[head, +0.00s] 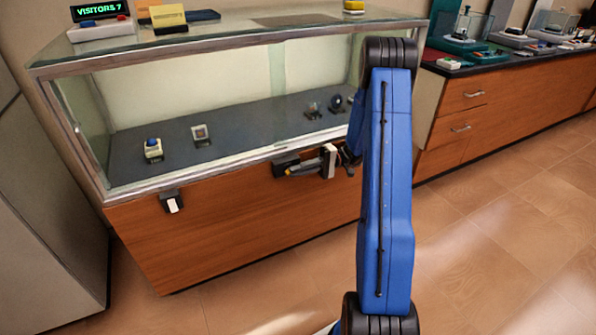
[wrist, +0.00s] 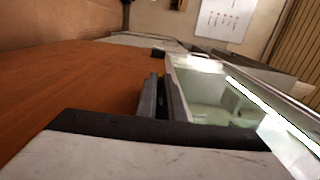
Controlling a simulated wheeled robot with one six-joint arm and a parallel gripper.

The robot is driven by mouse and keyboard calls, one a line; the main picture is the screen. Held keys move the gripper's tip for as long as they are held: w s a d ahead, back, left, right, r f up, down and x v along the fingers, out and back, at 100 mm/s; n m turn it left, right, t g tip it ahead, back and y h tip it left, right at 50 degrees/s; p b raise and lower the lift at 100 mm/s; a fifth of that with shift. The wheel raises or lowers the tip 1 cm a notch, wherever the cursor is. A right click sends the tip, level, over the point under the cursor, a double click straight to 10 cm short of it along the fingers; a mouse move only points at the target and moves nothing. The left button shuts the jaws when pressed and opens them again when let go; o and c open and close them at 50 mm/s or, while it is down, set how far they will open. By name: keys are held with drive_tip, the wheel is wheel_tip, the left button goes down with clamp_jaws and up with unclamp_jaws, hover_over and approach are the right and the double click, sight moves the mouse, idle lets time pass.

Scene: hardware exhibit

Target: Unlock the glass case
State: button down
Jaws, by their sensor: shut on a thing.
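The glass case (head: 200,169) has a glass top and front in a metal frame over a wooden base. It also shows in the wrist view (wrist: 210,95). My gripper (head: 300,170) is at the case's front, just below the glass, pointing left. It is shut on a small yellow-tipped thing (head: 290,173), mostly hidden by the fingers; I cannot tell its full shape. A dark block (head: 283,161) is right behind the fingertips on the front; I cannot tell whether they touch. In the wrist view my gripper (wrist: 160,84) runs along the wooden panel.
A black fitting with a white tag (head: 172,203) is on the front further left. Small exhibits (head: 153,148) stand inside the case. A wooden counter (head: 480,100) stands right. The floor in front is clear.

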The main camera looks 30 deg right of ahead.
drive_tip(key=shift+f, duration=0.1)
drive_tip(key=c, duration=1.9)
unclamp_jaws()
drive_tip(key=shift+o, duration=0.2)
drive_tip(key=d, duration=1.7)
drive_tip(key=shift+s+d, duration=0.2)
drive_tip(key=shift+s, duration=0.2)
drive_tip(key=shift+f, duration=0.1)
